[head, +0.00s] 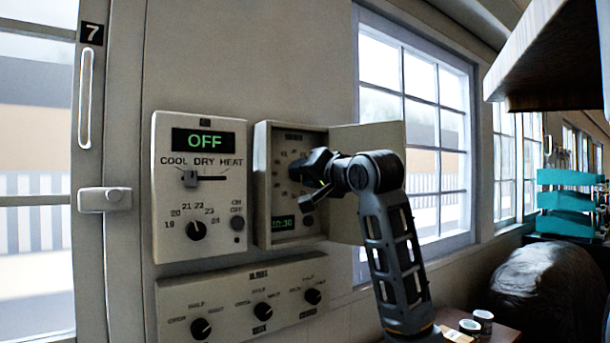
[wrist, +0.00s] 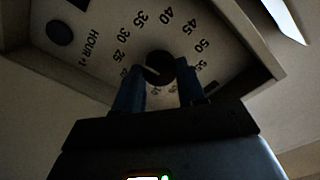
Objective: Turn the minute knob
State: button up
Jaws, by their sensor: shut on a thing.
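The minute knob (wrist: 159,66) is a round dark knob with a pale pointer line, ringed by printed numbers from about 20 to 55. In the wrist view its pointer lies toward the 25 side. My gripper (wrist: 160,84) has one finger on each side of the knob and is shut on it. In the head view my gripper (head: 308,178) reaches into the timer box (head: 262,185) and hides the knob. The box's green display (head: 284,223) seems to read 10:30. A round HOUR +1 button (wrist: 60,32) shows in the wrist view.
The box's door (head: 372,138) stands open to the right, behind my arm. An OFF/COOL/DRY/HEAT panel (head: 165,220) is close on the left. A lower panel with three knobs (head: 235,283) is below. A window (head: 425,120) is at the right.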

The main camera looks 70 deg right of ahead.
jog(key=n, duration=0.4)
jog(key=shift+f+n+b, duration=0.1)
jog(key=shift+n+b, duration=0.2)
jog(key=shift+b, duration=0.05)
jog(key=n+b, duration=0.1)
jog(key=n, duration=0.3)
jog(key=shift+n, duration=0.3)
jog(key=n+b, duration=0.1)
jog(key=n, duration=0.3)
jog(key=shift+n+t, duration=0.3)
jog(key=shift+n+b, duration=0.75)
jog(key=shift+n, duration=1.15)
jog(key=o, duration=1.1)
jog(key=shift+y, duration=0.3)
jog(key=shift+c, duration=0.2)
